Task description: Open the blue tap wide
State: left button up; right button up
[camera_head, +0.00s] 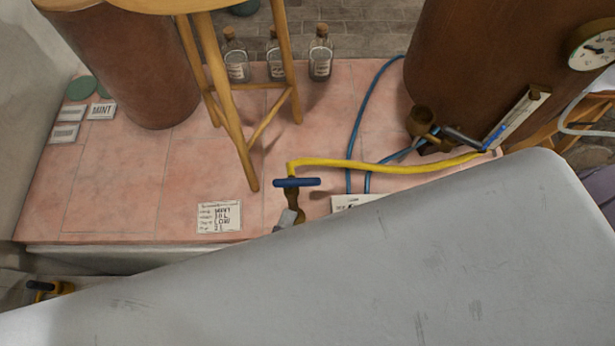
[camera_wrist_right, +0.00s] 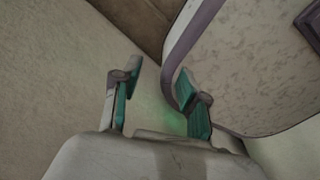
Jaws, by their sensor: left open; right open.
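The blue tap has a blue bar handle (camera_head: 297,182) lying crosswise, left to right, on a brass body (camera_head: 293,198), at the front edge of the tiled top in the head view. A small grey part of my left gripper (camera_head: 288,218) shows just below the handle, close to the brass body. I cannot tell whether it touches the tap. The rest of that gripper and the tap's lower part are hidden behind a large grey part of my arm. My right gripper (camera_wrist_right: 160,78) is open and empty in the right wrist view, away from the tap.
A yellow hose (camera_head: 380,167) runs right from behind the tap. A wooden stool (camera_head: 235,130) stands behind it, with several corked bottles (camera_head: 320,55) beyond. A copper vessel (camera_head: 480,60) is at right. A written card (camera_head: 219,216) lies left of the tap.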

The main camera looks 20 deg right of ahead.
aim_at(307, 182)
pick_arm(q)
jog(key=p+x, duration=0.2)
jog(key=x, duration=0.8)
jog(key=shift+p, duration=0.3)
jog(key=shift+w+d+f, duration=0.1)
jog(key=shift+w+d, duration=0.25)
jog(key=shift+w, duration=0.2)
pick_arm(e)
jog(key=r, duration=0.1)
jog(key=a+r, duration=0.1)
jog(key=r, duration=0.1)
jog(key=shift+w+a+r, duration=0.2)
jog(key=shift+r, duration=0.05)
pick_arm(q)
grip_shut()
pick_arm(e)
jog(key=shift+d, duration=0.45)
